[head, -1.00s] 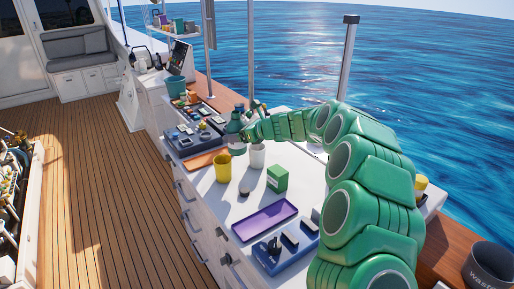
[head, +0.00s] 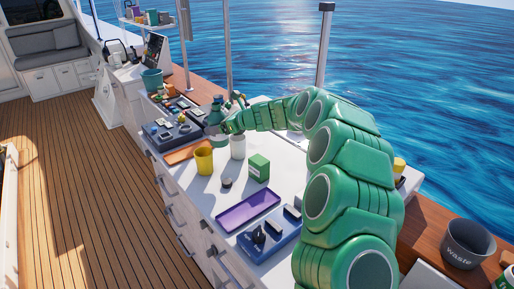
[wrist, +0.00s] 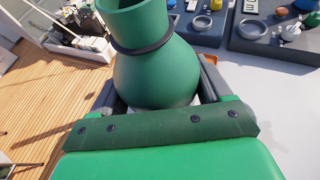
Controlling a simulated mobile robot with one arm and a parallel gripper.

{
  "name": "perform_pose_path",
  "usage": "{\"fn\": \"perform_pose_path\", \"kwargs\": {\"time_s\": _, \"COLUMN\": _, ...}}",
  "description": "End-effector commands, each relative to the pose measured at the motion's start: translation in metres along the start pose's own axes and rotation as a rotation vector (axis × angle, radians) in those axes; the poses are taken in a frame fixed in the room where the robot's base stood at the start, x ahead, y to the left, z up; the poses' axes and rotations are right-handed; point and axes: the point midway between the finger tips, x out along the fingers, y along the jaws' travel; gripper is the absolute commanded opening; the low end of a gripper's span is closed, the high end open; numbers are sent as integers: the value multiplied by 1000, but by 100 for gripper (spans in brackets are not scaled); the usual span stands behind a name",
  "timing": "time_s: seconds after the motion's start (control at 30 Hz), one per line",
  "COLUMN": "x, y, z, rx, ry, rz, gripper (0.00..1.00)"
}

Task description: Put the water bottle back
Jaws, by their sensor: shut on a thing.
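A green bottle with a rounded body, a narrower neck and a dark ring around the neck fills the upper middle of the wrist view (wrist: 155,70); I take it as the water bottle. My gripper (wrist: 160,98) is shut on its body, with a dark finger on each side. In the head view the bottle (head: 213,118) looks small and roughly upright at my gripper (head: 222,127), over the far part of the white counter (head: 209,190). The bottle's base is hidden, so I cannot tell whether it touches the counter.
A yellow cup (head: 204,161), white cup (head: 238,147) and green box (head: 259,167) stand near my gripper. An orange tray (head: 186,151) and dark tool tray (head: 166,133) lie to its left. A purple tray (head: 247,210) and blue tray (head: 270,236) are nearer. The deck (head: 90,200) is open.

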Motion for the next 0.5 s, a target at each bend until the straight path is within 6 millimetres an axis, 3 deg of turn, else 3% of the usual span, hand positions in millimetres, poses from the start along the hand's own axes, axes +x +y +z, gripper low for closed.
{"fn": "perform_pose_path", "kwargs": {"time_s": 0.17, "x": -35, "y": -14, "z": -15, "rx": 16, "ry": 5, "rz": -26, "gripper": 34}}
{"fn": "perform_pose_path", "kwargs": {"time_s": 0.5, "x": -128, "y": -33, "z": -52, "rx": 50, "ry": 11, "rz": -86, "gripper": 34}}
